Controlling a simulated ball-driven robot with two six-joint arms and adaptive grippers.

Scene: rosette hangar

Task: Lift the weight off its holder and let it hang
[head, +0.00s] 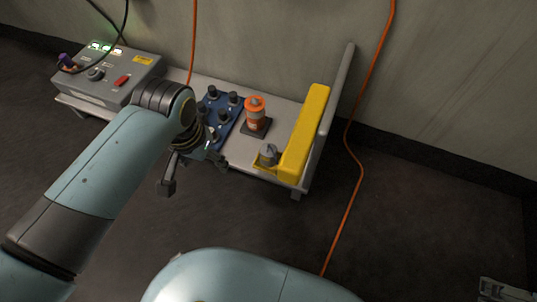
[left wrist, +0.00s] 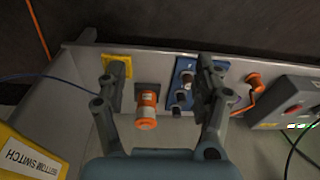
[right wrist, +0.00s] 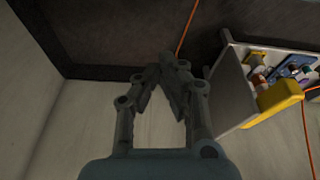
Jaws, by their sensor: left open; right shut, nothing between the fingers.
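A small grey piece (head: 268,153), which looks like the weight, sits on a yellow holder (head: 262,166) at the bench's front right corner. In the left wrist view the yellow holder (left wrist: 121,64) is partly behind one finger, and the grey piece is hidden. My left gripper (head: 195,174) is open and empty near the bench's front edge, left of the holder. Its fingers (left wrist: 160,72) spread over an orange-and-white cylinder and a blue tray without visibly holding either. My right gripper (right wrist: 168,68) is shut and empty, away from the bench.
An orange-and-white cylinder (head: 255,112) stands on a dark base beside a blue tray (head: 222,122) of dark knobs. A tall yellow block (head: 305,130) stands right of the holder. A grey control box (head: 110,75) is at the left. Orange cables (head: 357,165) hang along the wall.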

